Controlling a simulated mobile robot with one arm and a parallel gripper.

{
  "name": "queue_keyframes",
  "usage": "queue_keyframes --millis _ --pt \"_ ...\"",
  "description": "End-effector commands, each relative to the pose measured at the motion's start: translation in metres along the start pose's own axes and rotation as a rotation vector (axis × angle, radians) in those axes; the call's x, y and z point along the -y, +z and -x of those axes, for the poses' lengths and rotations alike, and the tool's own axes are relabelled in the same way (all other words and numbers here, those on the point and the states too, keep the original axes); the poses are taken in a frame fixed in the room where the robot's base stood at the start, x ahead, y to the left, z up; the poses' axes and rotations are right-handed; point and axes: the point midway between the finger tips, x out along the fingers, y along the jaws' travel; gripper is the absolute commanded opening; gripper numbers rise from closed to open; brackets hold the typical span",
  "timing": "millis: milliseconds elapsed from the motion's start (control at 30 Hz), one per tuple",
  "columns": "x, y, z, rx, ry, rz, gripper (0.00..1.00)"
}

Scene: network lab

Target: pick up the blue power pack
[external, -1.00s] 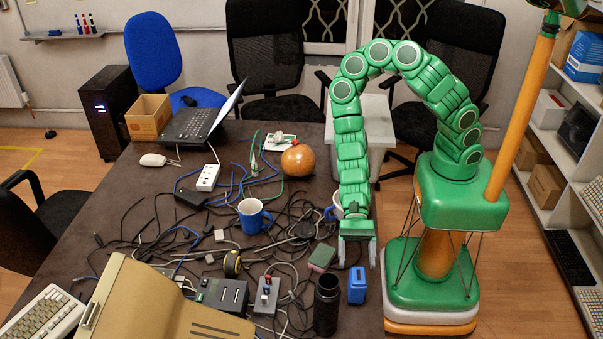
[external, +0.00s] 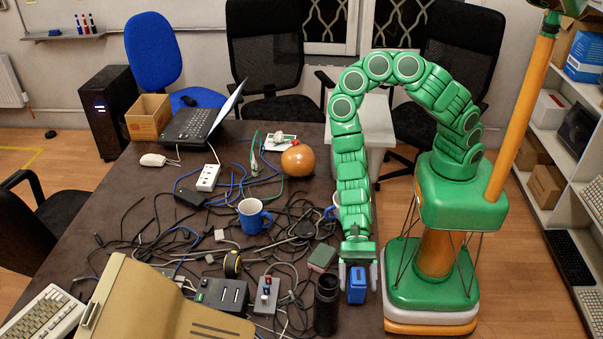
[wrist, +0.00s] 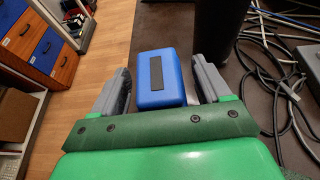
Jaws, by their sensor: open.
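The blue power pack (external: 357,285) stands upright near the table's right edge in the external view. In the wrist view the power pack (wrist: 159,79) shows a dark strip on its face and lies between the two fingers. My gripper (external: 358,277) is open, with one finger on each side of the power pack. In the wrist view my gripper (wrist: 158,88) has a visible gap between each finger and the pack. How deep the fingers reach around it is hard to tell.
A black cylinder (external: 326,304) stands close to the left of the power pack. A green and reddish block (external: 322,257) lies behind the cylinder. The table edge is close on the right.

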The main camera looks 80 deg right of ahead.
Motion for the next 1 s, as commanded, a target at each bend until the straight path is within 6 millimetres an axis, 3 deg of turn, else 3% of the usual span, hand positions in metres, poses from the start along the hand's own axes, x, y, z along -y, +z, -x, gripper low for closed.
queue_keyframes --millis 200,533,1000 --pt "0.000 0.000 -0.014 -0.001 0.000 0.000 0.77" --pt "0.000 0.001 -0.016 0.000 -0.001 0.000 0.75" --pt "0.001 0.001 -0.015 0.001 -0.001 0.001 0.05"
